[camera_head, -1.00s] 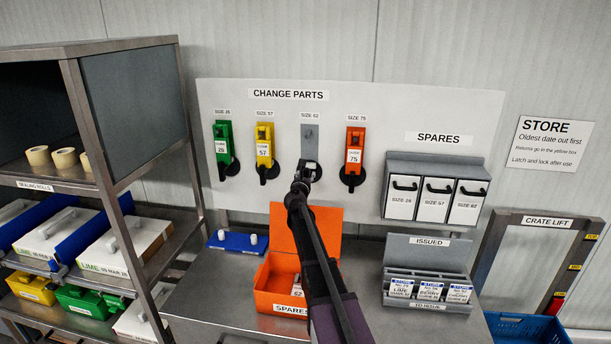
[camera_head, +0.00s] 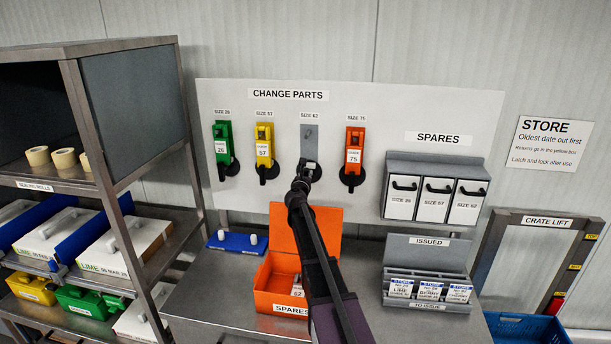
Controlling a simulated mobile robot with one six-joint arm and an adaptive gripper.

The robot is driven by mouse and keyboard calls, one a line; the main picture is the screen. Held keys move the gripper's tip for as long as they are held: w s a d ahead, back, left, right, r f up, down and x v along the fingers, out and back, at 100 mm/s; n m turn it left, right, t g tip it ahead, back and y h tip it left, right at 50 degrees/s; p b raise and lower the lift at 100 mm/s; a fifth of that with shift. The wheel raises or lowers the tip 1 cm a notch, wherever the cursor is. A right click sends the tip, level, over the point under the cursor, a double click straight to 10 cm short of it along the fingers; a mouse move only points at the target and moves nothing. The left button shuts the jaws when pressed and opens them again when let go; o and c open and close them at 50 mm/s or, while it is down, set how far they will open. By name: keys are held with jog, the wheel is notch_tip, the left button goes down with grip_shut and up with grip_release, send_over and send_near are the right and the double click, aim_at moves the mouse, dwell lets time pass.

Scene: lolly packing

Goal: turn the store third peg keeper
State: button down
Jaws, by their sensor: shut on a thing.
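The third peg position, under the SIZE 62 label, has a bare grey plate (camera_head: 310,140) on the CHANGE PARTS board (camera_head: 240,190). My gripper (camera_head: 309,166) is at the lower end of this plate, shut on the dark keeper there. The keeper is mostly hidden by my gripper and arm, and its angle cannot be made out. The other pegs hold a green part (camera_head: 223,143), a yellow part (camera_head: 264,145) and an orange part (camera_head: 354,150), each with a black keeper at its foot.
An open orange box (camera_head: 272,288) stands on the steel bench (camera_head: 215,310) below, partly behind my arm. A blue tray with white pegs (camera_head: 230,243) is left of it. The grey ISSUED rack (camera_head: 428,297) is right. A shelf unit (camera_head: 160,190) borders the left.

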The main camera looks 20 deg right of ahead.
jog(key=shift+m, duration=0.3)
jog(key=m, duration=0.4)
jog(key=shift+s+d+f, duration=0.1)
jog(key=shift+s+d, duration=0.05)
jog(key=shift+d, duration=0.15)
jog(key=m, duration=0.4)
jog(key=f+m+b, duration=0.1)
jog(key=m, duration=0.4)
jog(key=d+f+m+b, duration=0.1)
jog(key=m, duration=0.3)
jog(key=shift+s, duration=0.35)
jog(key=shift+m, duration=0.3)
jog(key=c, duration=0.5)
grip_release()
